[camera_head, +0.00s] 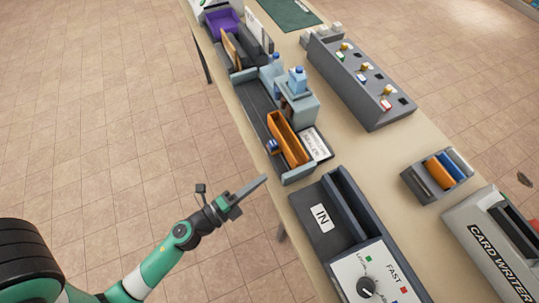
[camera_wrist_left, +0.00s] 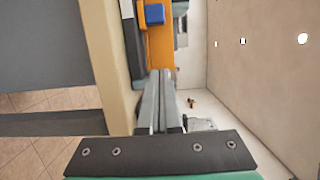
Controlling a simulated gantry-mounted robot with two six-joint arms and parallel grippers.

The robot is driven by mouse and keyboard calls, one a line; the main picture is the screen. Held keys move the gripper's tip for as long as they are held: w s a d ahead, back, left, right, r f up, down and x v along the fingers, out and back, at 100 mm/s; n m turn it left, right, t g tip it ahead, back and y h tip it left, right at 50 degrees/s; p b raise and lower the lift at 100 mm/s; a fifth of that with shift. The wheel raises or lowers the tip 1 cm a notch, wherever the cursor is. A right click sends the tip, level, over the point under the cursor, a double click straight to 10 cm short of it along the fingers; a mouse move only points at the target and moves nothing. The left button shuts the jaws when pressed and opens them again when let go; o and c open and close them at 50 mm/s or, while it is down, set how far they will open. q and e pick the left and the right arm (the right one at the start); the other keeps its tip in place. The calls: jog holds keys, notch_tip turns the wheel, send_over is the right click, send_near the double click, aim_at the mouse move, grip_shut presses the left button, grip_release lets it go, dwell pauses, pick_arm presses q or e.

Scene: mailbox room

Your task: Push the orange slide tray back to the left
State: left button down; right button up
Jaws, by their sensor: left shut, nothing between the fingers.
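The orange slide tray (camera_head: 287,139) sits in a grey channel (camera_head: 260,105) on the long table, near the end of the channel closest to me. A small blue knob (camera_head: 272,146) is at its side. In the left wrist view the orange tray (camera_wrist_left: 161,48) is just beyond the fingertips, with the blue knob (camera_wrist_left: 154,14) above. My left gripper (camera_head: 264,180) is shut and empty, beside the table edge and short of the tray's near end. Whether it touches anything is unclear. My right gripper is not in view.
A grey block with blue bottles (camera_head: 297,84) stands beside the channel. A white label card (camera_head: 315,144) lies right of the tray. The dark IN box (camera_head: 321,216) stands nearer, and a grey switch panel (camera_head: 360,80) stands behind. Floor left of the table is clear.

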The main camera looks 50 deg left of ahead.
aim_at(284, 147)
pick_arm(q)
jog(key=w, duration=0.6)
jog(key=shift+w+r+p, duration=0.1)
jog(key=shift+r+p, duration=0.1)
jog(key=shift+p, duration=0.2)
jog(key=a, duration=0.3)
jog(key=shift+w+a+f, duration=0.15)
jog(key=shift+w+a, duration=0.15)
jog(key=shift+w, duration=0.05)
jog(key=shift+w+a, duration=0.1)
jog(key=shift+a, duration=0.15)
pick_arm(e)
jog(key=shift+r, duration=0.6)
